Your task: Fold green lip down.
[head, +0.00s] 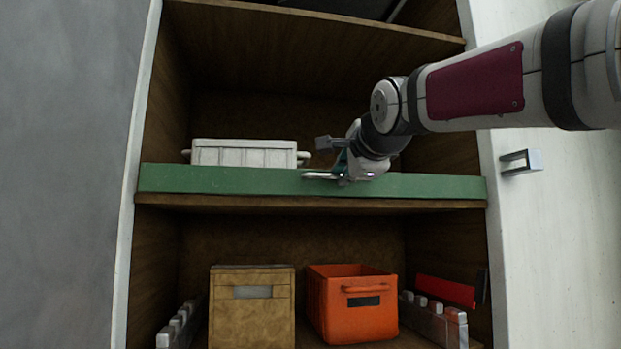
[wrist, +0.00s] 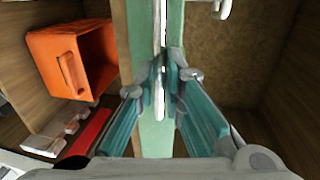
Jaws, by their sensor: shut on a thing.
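The green lip (head: 230,180) stands upright along the front edge of the middle shelf. A shiny metal handle (head: 318,176) sits on it right of centre. My gripper (head: 340,172) is at this handle, with the arm reaching in from the right. In the wrist view the teal fingers of my gripper (wrist: 165,85) are closed around the handle bar (wrist: 160,40), with the green lip (wrist: 142,30) behind it. The exact contact at the fingertips is partly hidden.
A white crate (head: 245,154) stands behind the lip on the middle shelf. Below are a brown box (head: 250,315), an orange bin (head: 350,312) and a red item (head: 445,291). A white door with a handle (head: 522,161) is at the right.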

